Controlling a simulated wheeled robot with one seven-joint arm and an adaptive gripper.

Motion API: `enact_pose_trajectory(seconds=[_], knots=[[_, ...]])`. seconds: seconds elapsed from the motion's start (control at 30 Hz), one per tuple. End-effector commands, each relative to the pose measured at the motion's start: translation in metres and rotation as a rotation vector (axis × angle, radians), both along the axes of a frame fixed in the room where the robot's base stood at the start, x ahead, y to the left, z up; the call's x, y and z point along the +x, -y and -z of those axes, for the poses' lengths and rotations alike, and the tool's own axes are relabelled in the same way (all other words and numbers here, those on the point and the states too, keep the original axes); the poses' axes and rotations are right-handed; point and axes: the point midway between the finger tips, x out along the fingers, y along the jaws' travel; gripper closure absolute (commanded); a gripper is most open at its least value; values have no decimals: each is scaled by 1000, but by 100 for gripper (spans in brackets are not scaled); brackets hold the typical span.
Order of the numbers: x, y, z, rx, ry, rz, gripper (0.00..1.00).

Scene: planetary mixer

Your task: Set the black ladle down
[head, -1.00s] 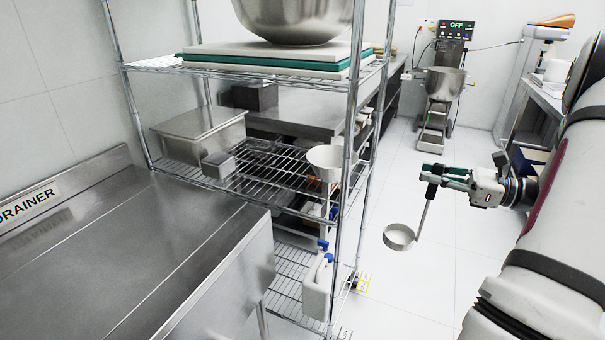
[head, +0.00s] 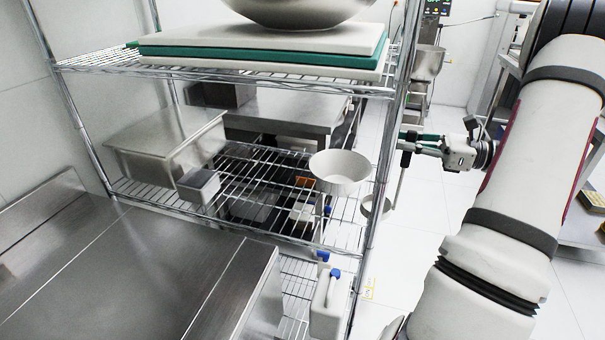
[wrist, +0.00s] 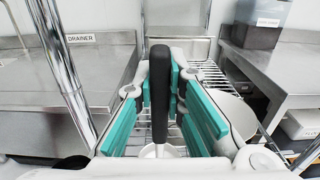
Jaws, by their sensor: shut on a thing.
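The black ladle has a black handle and a pale metal bowl. My gripper (head: 424,142) is shut on the handle near its top, right of the shelf unit's right front post in the head view. The ladle (head: 376,207) hangs bowl down, its bowl partly behind that post at about the height of the middle shelf. In the wrist view the black ladle handle (wrist: 160,92) stands upright between the green finger pads of the gripper (wrist: 159,100). The wire shelf unit (head: 240,160) stands ahead and left.
A white bowl (head: 340,168) sits at the middle shelf's right end. A lidded steel pan (head: 165,140) and a small steel container (head: 199,186) stand at its left. The wire between them is bare. A steel counter (head: 120,270) is in front; cutting boards (head: 265,48) lie above.

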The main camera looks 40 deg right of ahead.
Motion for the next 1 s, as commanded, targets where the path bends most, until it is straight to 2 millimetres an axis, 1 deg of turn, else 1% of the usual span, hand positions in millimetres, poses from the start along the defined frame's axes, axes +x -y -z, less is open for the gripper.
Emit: enact_pose_trajectory(seconds=[0.17, 0.6, 0.73, 1.0], knots=[[24, -21, -1, 1, 2, -6, 100], [107, -84, -1, 1, 1, -5, 100], [122, -96, -1, 0, 1, -3, 100], [137, -107, 0, 0, 1, -2, 100]])
